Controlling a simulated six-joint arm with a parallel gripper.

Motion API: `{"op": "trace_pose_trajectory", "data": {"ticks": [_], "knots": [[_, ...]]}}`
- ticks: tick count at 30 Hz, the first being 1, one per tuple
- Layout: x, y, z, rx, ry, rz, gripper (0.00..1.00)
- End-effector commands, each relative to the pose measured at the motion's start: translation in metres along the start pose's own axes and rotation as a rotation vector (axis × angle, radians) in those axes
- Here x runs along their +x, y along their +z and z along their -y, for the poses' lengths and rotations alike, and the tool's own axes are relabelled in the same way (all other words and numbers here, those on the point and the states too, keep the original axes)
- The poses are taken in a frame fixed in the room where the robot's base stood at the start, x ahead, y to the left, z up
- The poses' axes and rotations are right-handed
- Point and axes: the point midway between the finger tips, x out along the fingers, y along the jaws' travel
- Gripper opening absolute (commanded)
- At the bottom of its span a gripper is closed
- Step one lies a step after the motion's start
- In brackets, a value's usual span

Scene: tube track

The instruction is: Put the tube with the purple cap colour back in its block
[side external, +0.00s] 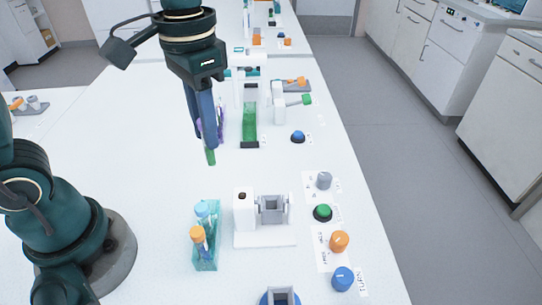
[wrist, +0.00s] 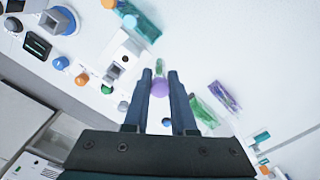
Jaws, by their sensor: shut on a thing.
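My gripper (side external: 209,146) is shut on a tube with a purple cap (wrist: 159,88) and holds it above the table. The tube's green lower end (side external: 210,157) points down below the fingertips in the side view. In the wrist view the purple cap sits between the two fingers (wrist: 160,76). A purple block (wrist: 226,95) lies to the right of the fingers in the wrist view; in the side view it is mostly hidden behind my gripper. A green block (side external: 250,122) stands beside it. A teal block (side external: 206,262) at the front holds blue-capped and orange-capped tubes.
A white device (side external: 264,240) with a grey slotted holder stands right of the teal block. Grey (side external: 323,180), green (side external: 322,212), orange (side external: 340,241) and blue (side external: 343,279) controls line the right edge. Another blue button (side external: 298,136) is farther back. The table's left middle is clear.

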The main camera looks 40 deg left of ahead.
Motion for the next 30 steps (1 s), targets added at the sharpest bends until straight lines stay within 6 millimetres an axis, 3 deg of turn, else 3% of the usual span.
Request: {"op": "trace_pose_trajectory", "data": {"ticks": [3,8,30], "knots": [[0.006,0.018,-0.011,0.023,0.000,0.001,0.00],[0.008,0.031,-0.018,0.059,-0.001,0.002,0.00],[0.053,0.030,-0.020,0.066,0.000,-0.004,0.00]]}}
